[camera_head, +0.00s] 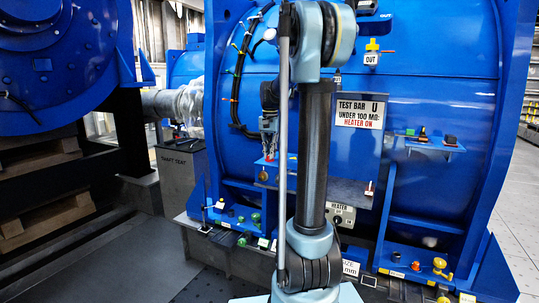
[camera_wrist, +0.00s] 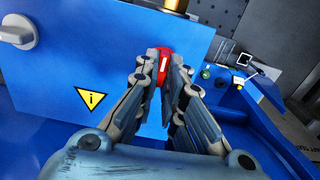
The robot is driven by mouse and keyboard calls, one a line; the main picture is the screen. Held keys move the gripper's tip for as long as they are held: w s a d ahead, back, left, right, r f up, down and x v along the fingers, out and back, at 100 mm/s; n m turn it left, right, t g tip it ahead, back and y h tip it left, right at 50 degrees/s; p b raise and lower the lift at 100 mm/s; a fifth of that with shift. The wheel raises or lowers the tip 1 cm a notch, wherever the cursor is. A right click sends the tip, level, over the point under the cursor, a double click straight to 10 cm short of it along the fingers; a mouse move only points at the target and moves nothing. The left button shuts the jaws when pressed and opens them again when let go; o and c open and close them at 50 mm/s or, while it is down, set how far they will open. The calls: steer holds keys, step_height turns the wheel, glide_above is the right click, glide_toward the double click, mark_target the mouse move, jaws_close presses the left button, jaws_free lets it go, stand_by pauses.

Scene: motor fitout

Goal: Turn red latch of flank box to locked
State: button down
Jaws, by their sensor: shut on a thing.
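The red latch (camera_wrist: 164,64) shows in the wrist view on the right part of a blue box face (camera_wrist: 85,60), which I take to be the flank box. A pale stripe runs along the latch, close to upright and slightly tilted. My gripper (camera_wrist: 165,75) is shut on the latch, one finger on each side, and the fingers hide its edges. In the head view my gripper (camera_head: 268,133) is small, left of my arm, in front of the big blue motor housing.
A grey knob (camera_wrist: 18,32) and a yellow triangle label (camera_wrist: 91,98) are on the box face. A blue ledge with small parts (camera_wrist: 240,82) lies to the right. In the head view a test bar sign (camera_head: 360,111) and a blue shelf (camera_head: 431,144) are right of my arm.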

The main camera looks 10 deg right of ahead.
steer(key=shift+a, duration=0.1)
stand_by(0.4)
steer(key=c, duration=1.7)
jaws_free()
steer(key=shift+r, duration=0.1)
step_height(320, 180, up, 12)
steer(key=s+f+n+t, duration=0.1)
steer(key=s+f+n, duration=0.2)
steer(key=s+f, duration=1.1)
steer(key=s+f+n+t, duration=0.1)
steer(key=s+f+n, duration=0.3)
steer(key=s+f, duration=1.1)
steer(key=s, duration=0.6)
